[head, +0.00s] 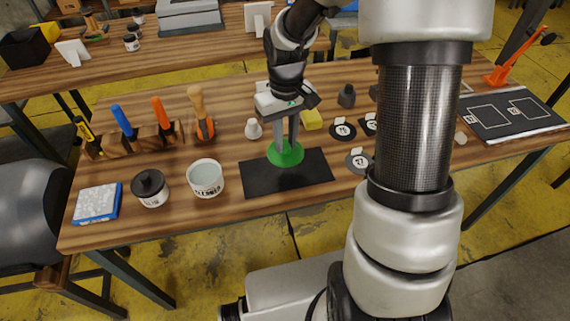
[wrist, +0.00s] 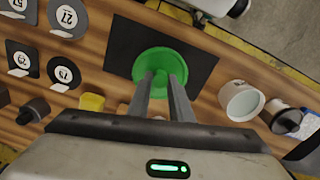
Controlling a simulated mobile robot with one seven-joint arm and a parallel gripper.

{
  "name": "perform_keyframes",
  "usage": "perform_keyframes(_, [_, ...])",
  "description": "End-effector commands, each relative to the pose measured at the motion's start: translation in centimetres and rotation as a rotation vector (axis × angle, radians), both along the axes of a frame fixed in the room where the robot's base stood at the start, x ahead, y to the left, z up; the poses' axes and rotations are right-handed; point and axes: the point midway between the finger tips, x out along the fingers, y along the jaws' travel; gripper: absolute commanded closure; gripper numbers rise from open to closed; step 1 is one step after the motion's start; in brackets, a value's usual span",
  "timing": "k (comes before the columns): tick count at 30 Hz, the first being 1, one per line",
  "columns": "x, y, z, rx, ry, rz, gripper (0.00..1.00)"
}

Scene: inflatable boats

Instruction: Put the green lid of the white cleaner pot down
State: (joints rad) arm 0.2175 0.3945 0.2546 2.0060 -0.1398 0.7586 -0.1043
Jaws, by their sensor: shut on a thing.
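The green lid (head: 285,154) is at the black mat (head: 255,180), over its middle to right part. My gripper (head: 286,142) points down and is shut on the lid's knob. In the wrist view the green lid (wrist: 158,62) shows between and beyond my fingertips (wrist: 162,82), with the black mat (wrist: 197,48) under it. I cannot tell whether the lid touches the mat or is slightly above it. The white cleaner pot (head: 205,179) stands open to the left of the mat; it also shows in the wrist view (wrist: 240,101).
A white pot with a black lid (head: 150,188) and a blue-edged pad (head: 97,203) stand at the front left. Upright tools in a wooden rack (head: 155,137) are behind them. A white cone (head: 253,129), a yellow block (head: 311,119) and round black numbered pieces (head: 343,131) lie near my gripper.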

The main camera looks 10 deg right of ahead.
Motion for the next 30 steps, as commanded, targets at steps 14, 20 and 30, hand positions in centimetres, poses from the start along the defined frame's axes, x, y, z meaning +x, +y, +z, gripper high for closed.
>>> perform_keyframes(14, [0.0,0.1,-6.1,0.0,0.002,0.001,1.0])
perform_keyframes(20, [0.1,0.0,-7.1,-0.001,-0.002,0.0,1.0])
perform_keyframes(30, [0.1,0.0,-7.4,-0.001,-0.002,0.0,0.69])
